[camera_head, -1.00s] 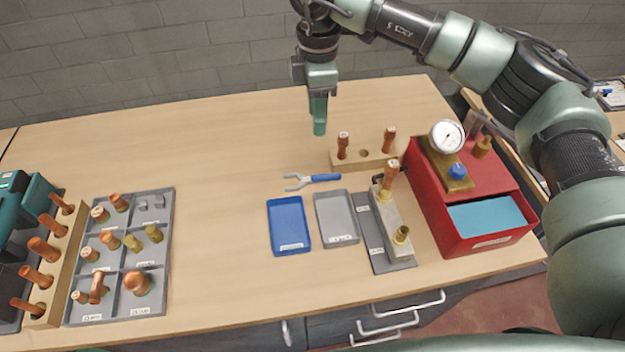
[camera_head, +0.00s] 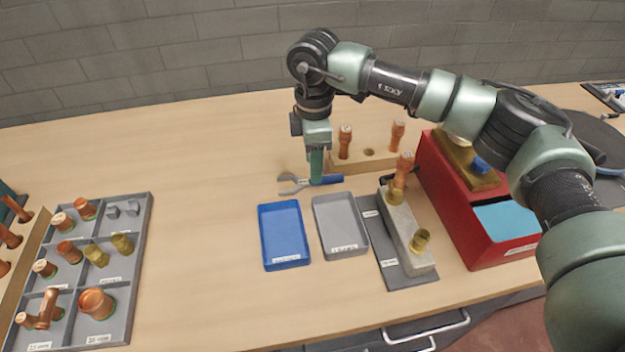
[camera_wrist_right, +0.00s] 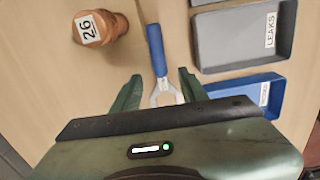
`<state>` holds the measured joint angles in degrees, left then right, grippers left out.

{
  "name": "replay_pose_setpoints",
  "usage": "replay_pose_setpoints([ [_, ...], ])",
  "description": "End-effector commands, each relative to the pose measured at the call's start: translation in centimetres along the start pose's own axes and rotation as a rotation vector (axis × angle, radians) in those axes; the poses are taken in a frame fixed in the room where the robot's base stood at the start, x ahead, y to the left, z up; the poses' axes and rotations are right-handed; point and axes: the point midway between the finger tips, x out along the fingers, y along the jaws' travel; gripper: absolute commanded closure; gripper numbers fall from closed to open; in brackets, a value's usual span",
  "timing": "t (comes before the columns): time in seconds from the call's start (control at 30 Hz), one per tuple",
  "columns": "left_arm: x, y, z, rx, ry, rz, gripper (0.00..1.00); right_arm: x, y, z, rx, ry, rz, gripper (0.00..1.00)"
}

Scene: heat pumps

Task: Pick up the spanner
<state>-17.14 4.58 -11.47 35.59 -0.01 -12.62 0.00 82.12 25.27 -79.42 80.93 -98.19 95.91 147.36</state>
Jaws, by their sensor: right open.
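The spanner (camera_head: 331,180) lies on the wooden bench, its blue handle to the right and its grey open jaw to the left. My right gripper (camera_head: 316,180) points down over the spanner, near where the handle meets the metal head. In the right wrist view, the spanner (camera_wrist_right: 156,50) runs between the two green fingers of my right gripper (camera_wrist_right: 158,80), which are apart. The fingers stand on either side of it, and its jaw end is partly hidden by the gripper body. My left gripper is not in view.
A blue tray (camera_head: 285,262) and a grey tray (camera_head: 341,252) lie just in front of the spanner. A wooden block (camera_head: 370,164) with copper fittings stands behind it. A red box (camera_head: 455,205) stands to the right, and a grey compartment tray (camera_head: 127,285) is at left.

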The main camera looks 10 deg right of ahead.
Motion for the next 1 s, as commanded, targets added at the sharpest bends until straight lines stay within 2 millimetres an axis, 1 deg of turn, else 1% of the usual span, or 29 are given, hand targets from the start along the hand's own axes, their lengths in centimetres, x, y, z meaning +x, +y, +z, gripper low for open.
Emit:
replay_pose_setpoints([
  [0.03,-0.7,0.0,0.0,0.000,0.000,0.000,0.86,0.6,-0.1,0.1,0.000,-0.001,-0.004,0.57],
  [0.1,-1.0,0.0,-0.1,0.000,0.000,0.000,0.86,1.8,-0.2,0.2,0.000,-0.002,-0.004,0.57],
  [0.23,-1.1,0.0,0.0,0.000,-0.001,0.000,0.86,3.3,-0.1,0.1,0.000,-0.001,-0.001,0.57],
  [0.33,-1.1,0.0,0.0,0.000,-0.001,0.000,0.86,3.8,-0.1,0.1,-0.001,-0.001,0.000,0.57],
  [0.5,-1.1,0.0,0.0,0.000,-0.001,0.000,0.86,3.8,-0.1,0.1,-0.001,-0.001,0.000,0.57],
  [0.53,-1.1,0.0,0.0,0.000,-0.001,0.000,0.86,3.8,-0.1,0.1,-0.001,-0.001,0.000,0.62],
  [0.57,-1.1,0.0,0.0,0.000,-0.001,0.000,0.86,3.8,-0.1,0.1,-0.001,-0.001,0.000,0.71],
  [0.6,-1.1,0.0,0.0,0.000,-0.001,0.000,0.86,3.8,-0.1,0.1,-0.001,-0.001,0.000,0.82],
  [0.67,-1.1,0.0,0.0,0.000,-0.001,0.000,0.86,3.8,-0.1,0.1,-0.001,-0.001,0.000,0.99],
  [0.7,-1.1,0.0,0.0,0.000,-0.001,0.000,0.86,3.8,-0.1,0.1,-0.001,-0.001,0.000,1.00],
  [1.0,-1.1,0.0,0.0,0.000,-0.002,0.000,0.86,3.8,-0.1,0.1,0.000,0.000,0.001,1.00],
])
